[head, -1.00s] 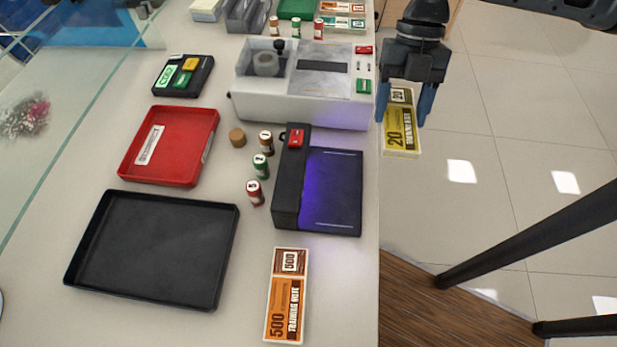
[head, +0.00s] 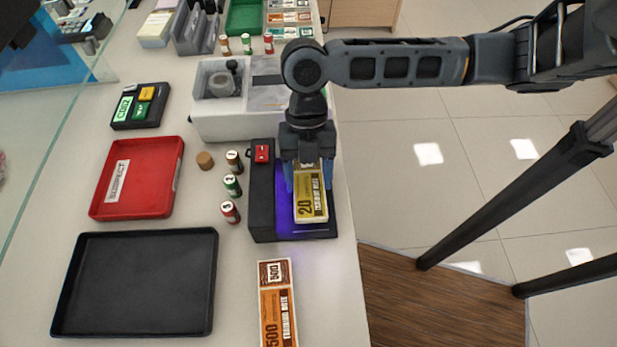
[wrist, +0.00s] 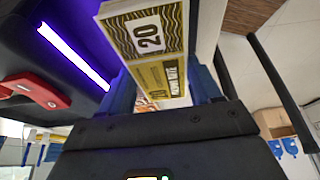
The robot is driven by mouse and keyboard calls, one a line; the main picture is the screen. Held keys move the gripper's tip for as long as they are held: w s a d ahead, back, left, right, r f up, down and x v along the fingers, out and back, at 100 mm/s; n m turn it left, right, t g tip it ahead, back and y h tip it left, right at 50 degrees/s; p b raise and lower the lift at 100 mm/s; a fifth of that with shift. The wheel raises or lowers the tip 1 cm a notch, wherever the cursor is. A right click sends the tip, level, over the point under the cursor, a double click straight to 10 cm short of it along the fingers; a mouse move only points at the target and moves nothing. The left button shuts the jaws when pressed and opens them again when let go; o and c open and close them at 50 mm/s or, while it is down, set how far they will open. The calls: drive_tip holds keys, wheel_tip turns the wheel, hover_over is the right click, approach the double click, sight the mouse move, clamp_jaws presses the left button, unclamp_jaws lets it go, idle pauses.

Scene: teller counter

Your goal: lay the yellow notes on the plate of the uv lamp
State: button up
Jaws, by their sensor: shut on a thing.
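The yellow notes (head: 311,206) are a flat bundle marked 20. My gripper (head: 308,182) is shut on them, with a blue finger on each side. The bundle shows over the plate of the uv lamp (head: 325,233); I cannot tell whether it touches the plate. The uv lamp (head: 262,205) is a black unit with a red switch and a purple glow. In the wrist view the yellow notes (wrist: 150,50) are between my fingers, and the lamp's purple tube (wrist: 73,56) shows at the left. Much of the plate is hidden by my gripper and the notes.
An orange 500 bundle (head: 277,310) lies in front of the lamp. Small rolls (head: 232,186) stand left of it. A grey-white machine (head: 215,125) is behind. A red tray (head: 160,170) and a black tray (head: 135,285) lie left. The counter's edge is just right of the lamp.

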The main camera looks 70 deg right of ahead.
drive_tip(key=shift+f, duration=1.15)
drive_tip(key=shift+f, duration=0.2)
drive_tip(key=o, duration=1.1)
drive_tip(key=shift+r, duration=0.1)
